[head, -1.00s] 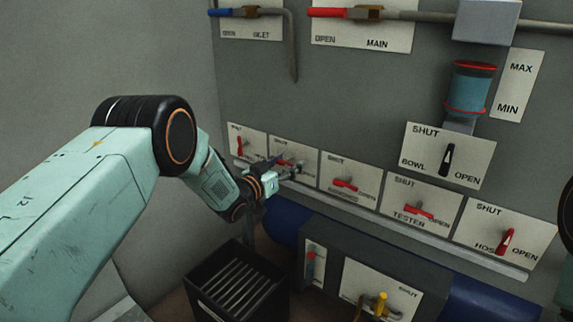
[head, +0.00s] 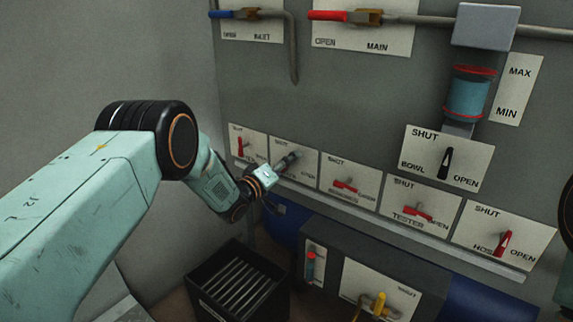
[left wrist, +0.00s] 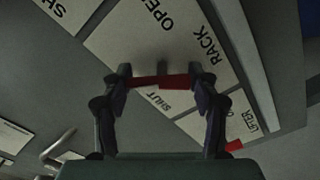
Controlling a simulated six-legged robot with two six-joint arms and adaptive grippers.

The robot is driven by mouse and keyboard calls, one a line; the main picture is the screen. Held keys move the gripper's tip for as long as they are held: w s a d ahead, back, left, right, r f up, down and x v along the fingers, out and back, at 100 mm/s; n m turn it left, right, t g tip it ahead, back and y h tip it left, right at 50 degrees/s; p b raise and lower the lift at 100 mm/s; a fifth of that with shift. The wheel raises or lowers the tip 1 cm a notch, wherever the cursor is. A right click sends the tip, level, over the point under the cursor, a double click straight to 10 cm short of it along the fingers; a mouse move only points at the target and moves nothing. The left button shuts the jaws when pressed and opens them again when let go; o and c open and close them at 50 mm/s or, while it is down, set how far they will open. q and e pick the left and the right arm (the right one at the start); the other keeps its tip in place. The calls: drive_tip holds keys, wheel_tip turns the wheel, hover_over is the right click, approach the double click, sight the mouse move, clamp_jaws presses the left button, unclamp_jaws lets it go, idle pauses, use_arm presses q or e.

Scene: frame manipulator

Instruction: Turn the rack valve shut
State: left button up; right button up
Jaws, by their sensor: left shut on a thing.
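The rack valve is a red lever on a white plate marked SHUT, OPEN and RACK. In the head view its plate (head: 308,178) is second from the left in the lower row, and the lever is hidden behind my fingers. In the left wrist view the red lever (left wrist: 160,82) lies across the picture between OPEN and SHUT. My left gripper (head: 288,160) reaches the plate from the lower left. In the left wrist view its two fingertips (left wrist: 162,80) are shut on the lever, one at each end. My right gripper is not in view.
The lifter valve (head: 240,146) is close on the left. Other red-lever plates, including the tester (head: 417,211) and hose (head: 504,242), run to the right. The bowl valve (head: 446,162) is above them. A black slatted bin (head: 238,285) stands below.

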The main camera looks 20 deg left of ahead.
use_arm(q)
drive_tip(key=n, duration=0.3)
drive_tip(key=shift+n, duration=0.4)
drive_tip(key=shift+a+n, duration=0.1)
drive_tip(key=shift+n, duration=1.7)
drive_tip(key=o, duration=1.1)
drive_tip(key=shift+o, duration=0.2)
drive_tip(key=shift+s, duration=0.1)
drive_tip(key=v, duration=1.1)
drive_tip(key=shift+s+a, duration=0.15)
drive_tip(key=shift+s, duration=0.25)
